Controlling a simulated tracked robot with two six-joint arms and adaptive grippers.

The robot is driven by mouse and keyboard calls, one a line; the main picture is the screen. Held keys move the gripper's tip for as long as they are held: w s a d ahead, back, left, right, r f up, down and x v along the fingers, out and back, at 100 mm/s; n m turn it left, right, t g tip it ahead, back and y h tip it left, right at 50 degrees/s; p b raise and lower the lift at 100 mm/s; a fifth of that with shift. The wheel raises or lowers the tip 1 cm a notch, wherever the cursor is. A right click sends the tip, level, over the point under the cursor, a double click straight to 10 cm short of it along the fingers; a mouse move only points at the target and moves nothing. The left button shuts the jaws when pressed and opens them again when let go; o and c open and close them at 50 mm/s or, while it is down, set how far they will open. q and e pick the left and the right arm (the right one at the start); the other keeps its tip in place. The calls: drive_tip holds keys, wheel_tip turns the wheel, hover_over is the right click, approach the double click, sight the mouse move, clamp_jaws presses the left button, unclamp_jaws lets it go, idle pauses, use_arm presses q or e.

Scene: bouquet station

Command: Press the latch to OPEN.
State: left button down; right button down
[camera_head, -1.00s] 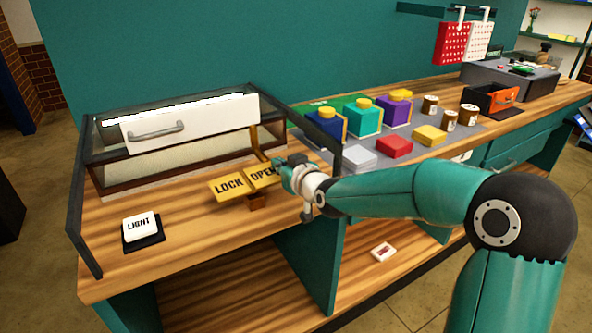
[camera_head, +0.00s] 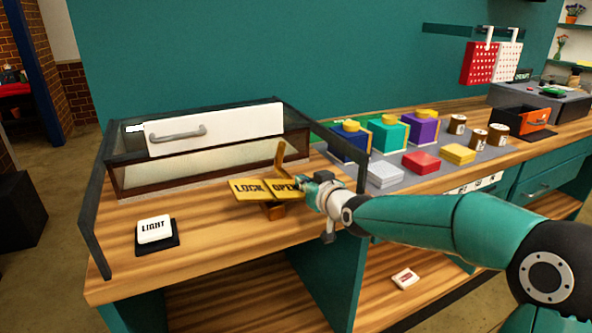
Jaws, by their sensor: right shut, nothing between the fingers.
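The latch (camera_head: 248,190) is a yellow rocker plate marked LOCK on the left and OPEN on the right, on a small wooden mount. The plate now looks nearly level in the picture, with its OPEN end by my right gripper. A yellow upright arm (camera_head: 280,154) rises behind it, near the right end of the glass-sided case. My right gripper (camera_head: 307,184) is shut and empty, with its tips at the right edge of the OPEN half. They seem to touch it, but the contact is partly hidden. My left gripper is out of view.
The case has a white front with a grey handle (camera_head: 178,136). A white LIGHT button (camera_head: 155,228) sits at front left. Right of a dark rail (camera_head: 338,152) are colored boxes, including a red one (camera_head: 421,162), and several small jars. The bench front between button and latch is clear.

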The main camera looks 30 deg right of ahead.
drive_tip(key=shift+a+f, duration=0.1)
drive_tip(key=shift+f, duration=0.3)
drive_tip(key=shift+r, duration=0.1)
drive_tip(key=shift+r, duration=0.3)
drive_tip(key=r, duration=0.2)
drive_tip(key=d+r+p, duration=0.1)
drive_tip(key=r, duration=0.1)
drive_tip(key=shift+s, duration=0.15)
drive_tip(key=b+v, duration=0.1)
drive_tip(key=v, duration=0.8)
drive_tip(key=shift+s+d, duration=0.3)
drive_tip(key=shift+s, duration=0.1)
drive_tip(key=shift+f, duration=0.1)
